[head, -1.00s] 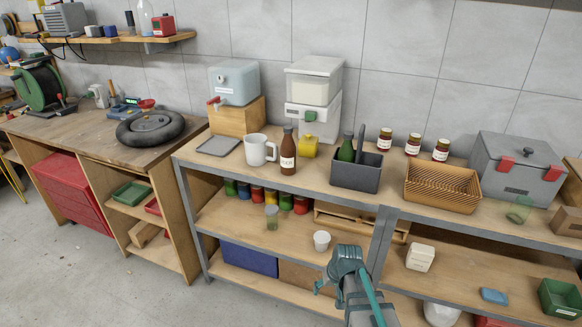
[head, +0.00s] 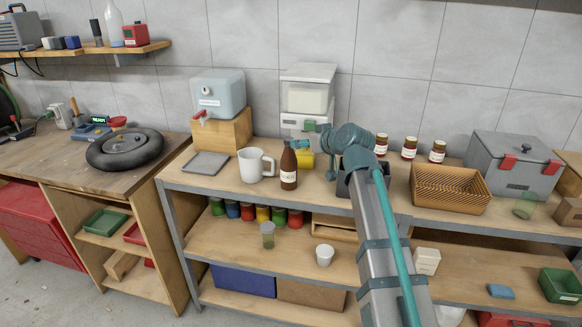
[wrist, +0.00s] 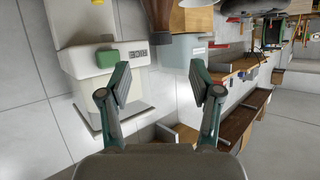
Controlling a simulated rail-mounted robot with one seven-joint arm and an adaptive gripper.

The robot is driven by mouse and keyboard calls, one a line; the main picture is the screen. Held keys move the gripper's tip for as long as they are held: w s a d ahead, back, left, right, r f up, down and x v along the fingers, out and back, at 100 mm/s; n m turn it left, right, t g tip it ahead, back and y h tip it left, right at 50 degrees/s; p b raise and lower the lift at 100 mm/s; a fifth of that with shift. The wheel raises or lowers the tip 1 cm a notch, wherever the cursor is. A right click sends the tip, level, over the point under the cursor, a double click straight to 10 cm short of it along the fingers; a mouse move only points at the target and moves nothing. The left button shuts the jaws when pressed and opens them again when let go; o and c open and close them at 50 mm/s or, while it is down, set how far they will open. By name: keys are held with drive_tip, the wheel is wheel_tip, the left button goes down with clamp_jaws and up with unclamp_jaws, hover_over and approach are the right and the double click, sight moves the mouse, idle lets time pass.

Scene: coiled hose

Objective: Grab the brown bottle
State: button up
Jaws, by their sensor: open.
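The brown bottle (head: 288,165) stands upright on the top shelf, with a white label, just right of a white mug (head: 256,165). My gripper (head: 314,157) is open and empty, just right of the bottle in the head view, with its fingers pointing left toward it. In the wrist view the two fingers (wrist: 161,76) are spread apart. A brown part of the bottle (wrist: 157,14) shows at the top edge there, beyond the gap between the fingertips; the rest is cut off.
A yellow box (head: 306,160) and a white dispenser (head: 308,92) stand behind the gripper. A blue-grey dispenser (head: 218,92) sits on a wooden block behind the mug. My arm partly hides a dark caddy (head: 345,190). A wicker basket (head: 450,190) stands to the right.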

sight(289, 139)
drive_tip(key=shift+n, duration=0.3)
drive_tip(key=shift+p+x, duration=1.2)
drive_tip(key=shift+x, duration=4.2)
clamp_jaws()
